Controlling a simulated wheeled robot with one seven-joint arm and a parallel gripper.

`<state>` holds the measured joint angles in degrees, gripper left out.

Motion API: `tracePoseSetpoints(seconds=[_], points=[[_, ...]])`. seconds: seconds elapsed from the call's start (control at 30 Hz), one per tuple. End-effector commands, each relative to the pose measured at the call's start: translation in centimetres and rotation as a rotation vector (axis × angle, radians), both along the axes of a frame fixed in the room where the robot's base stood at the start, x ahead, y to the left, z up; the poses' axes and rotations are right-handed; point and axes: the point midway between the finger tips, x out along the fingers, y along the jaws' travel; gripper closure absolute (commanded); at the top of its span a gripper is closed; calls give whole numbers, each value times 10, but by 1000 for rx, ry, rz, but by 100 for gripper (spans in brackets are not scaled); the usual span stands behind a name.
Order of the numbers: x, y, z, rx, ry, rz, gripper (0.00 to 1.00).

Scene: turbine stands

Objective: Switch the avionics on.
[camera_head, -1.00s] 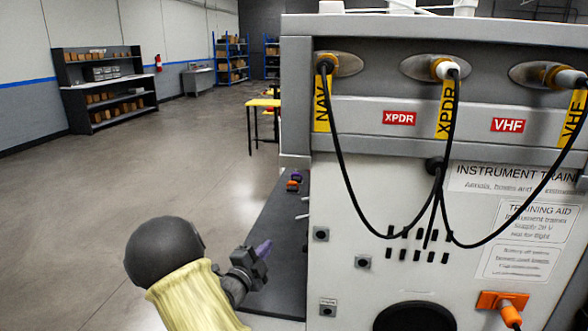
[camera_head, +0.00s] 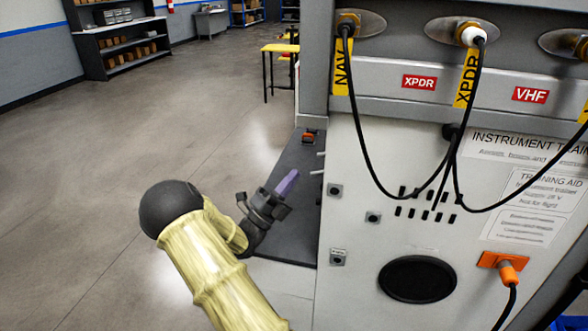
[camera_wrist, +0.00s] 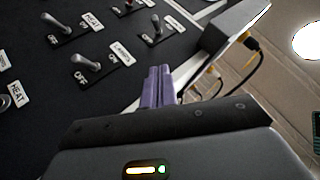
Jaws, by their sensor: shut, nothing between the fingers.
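My gripper (camera_head: 287,183) has purple fingers, seen shut and empty over the dark panel at the trainer's left side. In the wrist view the shut fingers (camera_wrist: 158,86) point over a black switch panel (camera_wrist: 30,65). One toggle switch (camera_wrist: 88,62), beside a label that seems to read LIGHTS, is left of the fingers. Another toggle (camera_wrist: 60,25) lies farther up left, and a third (camera_wrist: 157,26) stands just beyond the fingertips. The fingers look apart from all of them. OFF and HEAT labels show; I cannot read an avionics label or tell which switch it is.
The grey instrument trainer (camera_head: 395,130) stands right of my arm, with black cables (camera_head: 365,155) hanging across its face. An orange plug (camera_head: 508,270) sticks out lower right. A grey box (camera_wrist: 233,30) rises at the panel's edge. The floor to the left is clear.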

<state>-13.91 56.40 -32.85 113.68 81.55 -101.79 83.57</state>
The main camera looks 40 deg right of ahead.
Motion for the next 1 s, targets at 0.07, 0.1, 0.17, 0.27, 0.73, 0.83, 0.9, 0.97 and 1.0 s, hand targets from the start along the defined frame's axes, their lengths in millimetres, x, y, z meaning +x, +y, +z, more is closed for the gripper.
tracePoseSetpoints(seconds=[0.07, 0.1, 0.17, 0.27, 0.73, 0.83, 0.9, 0.97, 1.0], points=[[0, -10, 11, -2, -1, -2, 100], [-1, -15, 16, -2, -1, -3, 100], [0, -23, 23, -1, -1, -2, 100], [0, -37, 35, -2, -1, -2, 100], [26, -81, 74, -1, 0, 1, 100], [29, -83, 75, 0, 1, 1, 100], [30, -83, 75, 0, 2, 1, 100], [30, -83, 75, 0, 2, 1, 100], [30, -83, 75, 0, 2, 1, 100]])
